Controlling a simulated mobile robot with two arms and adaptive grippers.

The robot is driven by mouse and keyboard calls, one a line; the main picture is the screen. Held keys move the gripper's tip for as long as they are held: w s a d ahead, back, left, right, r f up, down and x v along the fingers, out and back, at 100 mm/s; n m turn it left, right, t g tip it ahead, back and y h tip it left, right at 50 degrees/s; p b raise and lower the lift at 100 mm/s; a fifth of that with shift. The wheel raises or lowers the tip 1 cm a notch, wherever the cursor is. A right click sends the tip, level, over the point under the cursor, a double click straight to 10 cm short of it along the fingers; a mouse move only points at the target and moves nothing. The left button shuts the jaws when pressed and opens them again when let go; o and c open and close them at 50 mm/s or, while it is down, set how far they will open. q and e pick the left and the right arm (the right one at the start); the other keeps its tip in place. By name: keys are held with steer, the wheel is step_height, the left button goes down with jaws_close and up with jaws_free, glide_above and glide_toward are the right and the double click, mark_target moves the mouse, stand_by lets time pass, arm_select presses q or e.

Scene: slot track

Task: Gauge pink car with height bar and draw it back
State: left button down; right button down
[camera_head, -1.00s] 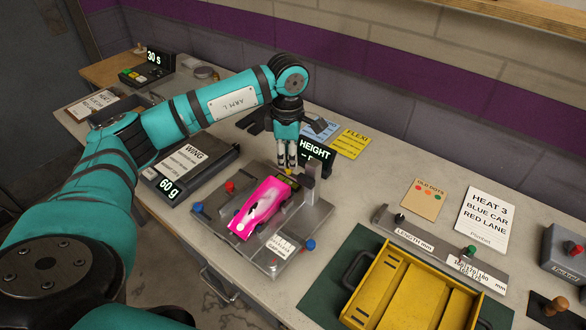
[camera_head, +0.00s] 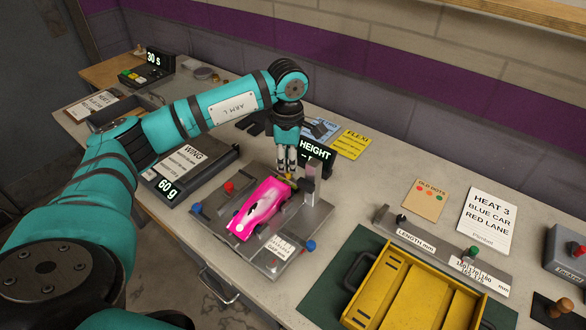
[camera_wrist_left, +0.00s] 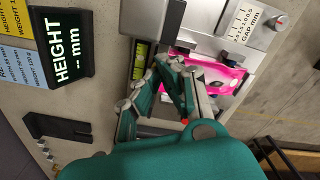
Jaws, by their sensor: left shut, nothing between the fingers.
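The pink car (camera_head: 259,208) sits on the grey metal gauge plate (camera_head: 308,228), its nose toward the front left. It also shows in the left wrist view (camera_wrist_left: 226,80), partly behind my fingers. The upright metal post of the height gauge (camera_head: 310,186) stands beside the car's back end. The height display (camera_head: 314,151) stands behind the plate and reads "-- mm" in the left wrist view (camera_wrist_left: 68,52). My left gripper (camera_head: 287,176) points down, shut and empty, just behind the car's back end. Whether its fingertips touch the gauge or car is unclear. My right gripper is not in view.
A wing scale (camera_head: 190,172) reading 60 g lies left of the plate. A yellow tray (camera_head: 415,290) on a green mat and a length gauge (camera_head: 440,250) lie to the right. Red and blue knobs (camera_head: 310,246) stand at the plate's edges.

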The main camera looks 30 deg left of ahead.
arm_select(q)
steer(key=shift+f+b, duration=0.65)
steer(key=shift+f, duration=0.25)
steer(key=shift+r, duration=0.15)
stand_by(0.9)
steer(key=shift+r+p, duration=2.55)
steer(key=shift+r, duration=1.4)
steer(key=shift+f, duration=0.1)
